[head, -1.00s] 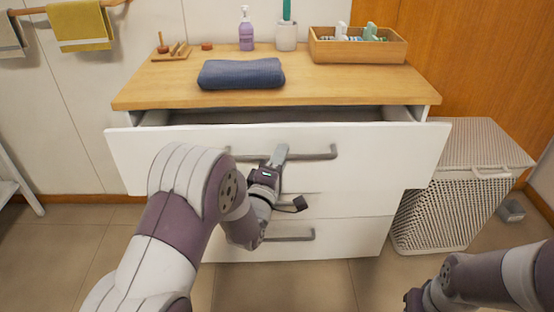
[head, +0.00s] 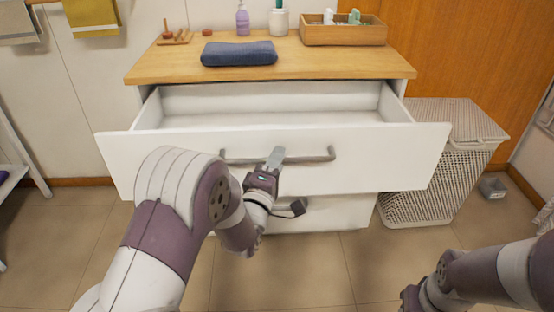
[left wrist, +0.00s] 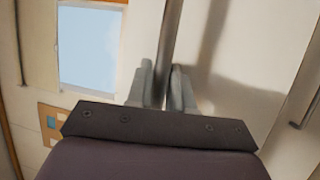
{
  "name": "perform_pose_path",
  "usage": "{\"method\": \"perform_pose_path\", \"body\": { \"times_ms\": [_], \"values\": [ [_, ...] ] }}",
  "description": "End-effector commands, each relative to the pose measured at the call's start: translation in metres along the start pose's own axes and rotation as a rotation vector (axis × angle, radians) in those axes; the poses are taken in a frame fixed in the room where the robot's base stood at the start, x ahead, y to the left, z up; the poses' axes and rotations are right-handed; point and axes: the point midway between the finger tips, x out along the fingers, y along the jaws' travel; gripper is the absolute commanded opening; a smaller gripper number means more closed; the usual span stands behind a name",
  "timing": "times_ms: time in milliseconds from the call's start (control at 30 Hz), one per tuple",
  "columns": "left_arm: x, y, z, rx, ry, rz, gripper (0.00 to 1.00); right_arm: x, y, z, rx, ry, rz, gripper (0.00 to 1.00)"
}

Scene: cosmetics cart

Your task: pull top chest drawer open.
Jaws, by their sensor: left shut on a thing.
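The top chest drawer (head: 400,157) is white and stands well out from the chest, with its empty-looking inside (head: 270,104) showing. Its grey bar handle (head: 312,154) runs across the front panel. My left gripper (head: 275,157) is shut on the handle near its middle. In the left wrist view, the two fingers of the left gripper (left wrist: 161,85) sit on either side of the handle bar (left wrist: 172,45). My right arm shows at the lower right of the head view, but its fingertips cannot be made out.
The wooden chest top (head: 330,66) holds a folded blue towel (head: 239,53), a purple pump bottle (head: 242,20) and a wooden box (head: 343,32) of small items. A woven hamper (head: 430,185) stands right of the chest. The tiled floor in front is clear.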

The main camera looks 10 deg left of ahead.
Motion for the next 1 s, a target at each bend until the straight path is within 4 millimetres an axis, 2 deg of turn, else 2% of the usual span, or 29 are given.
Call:
{"method": "perform_pose_path", "body": {
  "times_ms": [167, 200, 233, 267, 533, 633, 1000],
  "values": [
    [0.0, -0.001, 0.0, 0.0, 0.001, -0.002, 0.0, 0.0, 0.0, 0.0, 0.0, 0.0, 0.0, 0.43],
    [0.0, -0.001, 0.0, 0.0, 0.001, -0.002, 0.31, 0.0, 0.0, 0.0, 0.0, 0.0, 0.0, 0.43],
    [0.0, -0.001, 0.0, 0.0, 0.001, -0.002, 0.41, 0.0, 0.0, 0.0, 0.0, 0.0, 0.0, 0.43],
    [0.0, -0.001, 0.0, 0.0, 0.001, -0.002, 0.42, 0.0, 0.0, 0.0, 0.0, 0.0, 0.0, 0.43],
    [-0.001, 0.0, 0.0, 0.0, 0.0, -0.001, 0.42, 0.0, 0.0, 0.0, 0.0, 0.0, 0.0, 0.43],
    [-0.011, 0.001, 0.0, 0.0, 0.0, -0.002, 0.42, -0.003, 0.0, 0.0, 0.0, 0.0, 0.0, 0.43],
    [-0.104, 0.001, -0.001, 0.0, 0.001, -0.003, 0.42, -0.016, 0.0, -0.002, 0.0, 0.0, 0.0, 0.43]
  ]
}}
